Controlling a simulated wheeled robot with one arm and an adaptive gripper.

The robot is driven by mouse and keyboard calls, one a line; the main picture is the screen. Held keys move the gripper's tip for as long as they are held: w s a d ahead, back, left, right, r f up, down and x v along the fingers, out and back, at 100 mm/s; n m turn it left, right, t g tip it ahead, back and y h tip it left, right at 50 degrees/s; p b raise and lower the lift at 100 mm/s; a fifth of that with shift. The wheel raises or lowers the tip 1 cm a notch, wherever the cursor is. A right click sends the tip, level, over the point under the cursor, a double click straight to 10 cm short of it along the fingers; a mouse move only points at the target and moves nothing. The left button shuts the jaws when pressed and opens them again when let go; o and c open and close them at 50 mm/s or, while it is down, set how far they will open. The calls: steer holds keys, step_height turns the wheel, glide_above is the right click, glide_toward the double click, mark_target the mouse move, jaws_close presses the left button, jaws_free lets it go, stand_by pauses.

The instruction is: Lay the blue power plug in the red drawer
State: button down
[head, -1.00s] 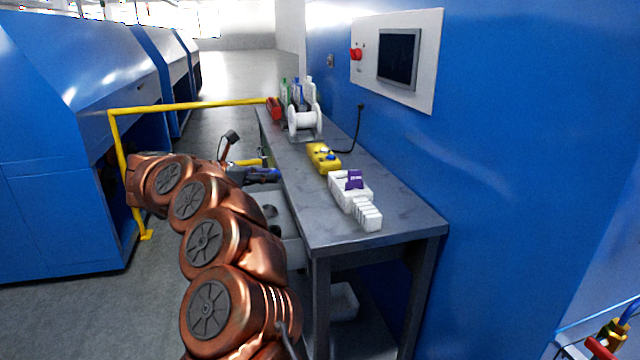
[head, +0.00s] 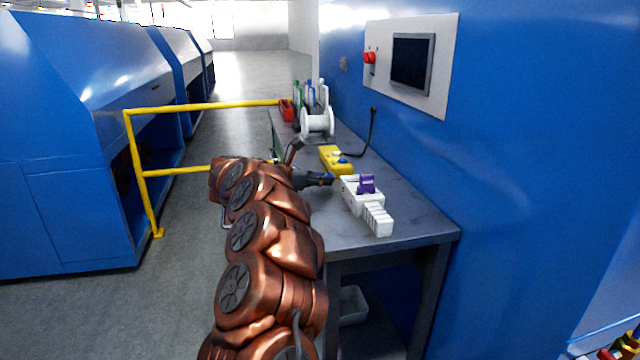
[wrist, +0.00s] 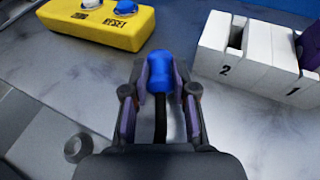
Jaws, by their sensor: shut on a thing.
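In the wrist view, the blue power plug (wrist: 160,72) is between the two fingertips of my gripper (wrist: 158,88), which is shut on it. A black part runs back from the plug between the fingers. In the head view my gripper (head: 322,180) is over the bench, just left of the white block and in front of the yellow box; the plug cannot be made out there. I cannot make out a red drawer in either view. My arm covers the left side of the bench.
The yellow button box (head: 336,159) and the white block with numbered slots (head: 362,196), holding a purple piece (head: 366,184), stand on the bench (head: 410,225). A white spool (head: 317,122), bottles and a red object (head: 287,109) are behind. A yellow rail (head: 200,106) stands left.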

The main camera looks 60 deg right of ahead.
steer(key=shift+f, duration=0.6)
steer(key=shift+f+b, duration=0.2)
steer(key=shift+b, duration=0.1)
steer(key=c, duration=0.9)
jaws_free()
steer(key=shift+r, duration=0.2)
steer(key=shift+r+p, duration=0.15)
steer(key=shift+p, duration=0.35)
steer(key=b+v, duration=0.1)
steer(key=v, duration=1.1)
